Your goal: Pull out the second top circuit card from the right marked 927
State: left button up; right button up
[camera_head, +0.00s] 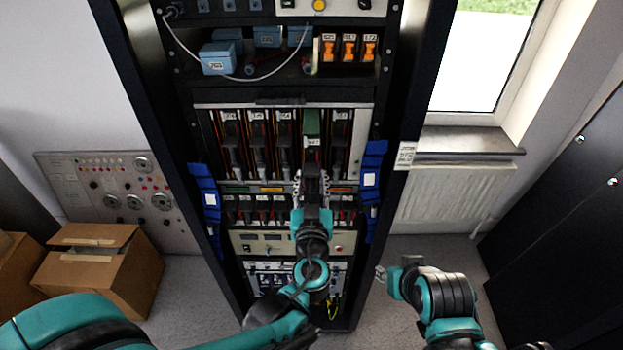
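The upper card row in the rack holds several circuit cards with dark fronts and white labels. One card (311,123), second from the right end, shows a green top face and stands out in front of its neighbours. Its label sits lower in the picture and is too small to read. My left gripper (312,178) is at the front of this card, its fingers on either side of the card's lower front; it appears closed on it, though the contact is partly hidden. My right gripper (385,278) is low, right of the rack, away from the cards; its fingers are unclear.
The rack's dark side posts (399,125) flank the cards, with blue straps (372,178) on both sides. A lower card row (262,208) lies beneath. Blue boxes (217,58) sit on the shelf above. Cardboard boxes (98,262) stand left; a radiator (455,190) is right.

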pick_arm(q)
jog(key=s, duration=1.1)
jog(key=shift+s, duration=0.25)
jog(key=w+a+f+g+y+b, duration=0.25)
jog(key=a+f+b, duration=0.35)
jog(key=a+f, duration=0.3)
jog(key=s+a+f+g+b, duration=0.2)
jog(key=s+a+f+b, duration=0.1)
jog(key=f+b, duration=0.2)
jog(key=s+a+f+g+h+b, duration=0.1)
jog(key=s+a+f+g+b, duration=0.2)
jog(key=f, duration=0.6)
jog(key=s+a+f+g+h+b, duration=0.1)
jog(key=s+a+f+g+b, duration=0.1)
jog(key=f+b, duration=0.5)
jog(key=shift+s+a+f+g, duration=0.15)
jog(key=shift+s+a+g, duration=0.25)
jog(key=shift+s+g, duration=0.35)
jog(key=shift+h, duration=0.25)
